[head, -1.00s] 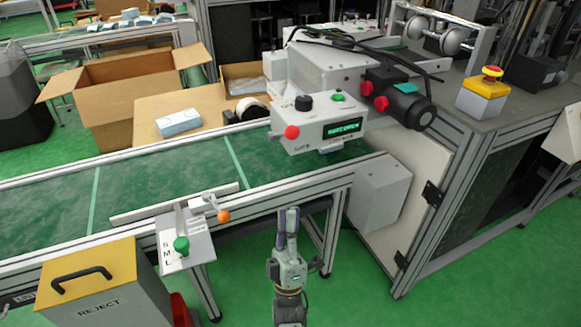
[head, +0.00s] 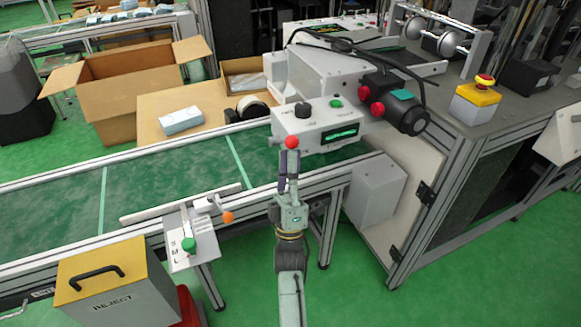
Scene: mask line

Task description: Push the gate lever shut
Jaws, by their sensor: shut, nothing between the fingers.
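A lever with an orange ball end (head: 228,217) sits at the near edge of the conveyor, beside a pale guide bar (head: 180,203). It looks like the gate lever, with its ball towards the lower right. A red ball (head: 292,142) also shows on the front of the white control box (head: 311,126). My gripper (head: 288,160) is shut and empty, fingers pointing away from me. Its tips appear just below the red ball in the picture. I cannot tell whether they touch it. The gripper is to the right of the orange ball, apart from it.
A green-knobbed slider (head: 189,244) marked S, M, L stands left of the orange ball. A yellow-topped reject bin (head: 112,285) is at lower left. The green conveyor belt (head: 150,190) is clear. A white side box (head: 375,190) stands right of my gripper.

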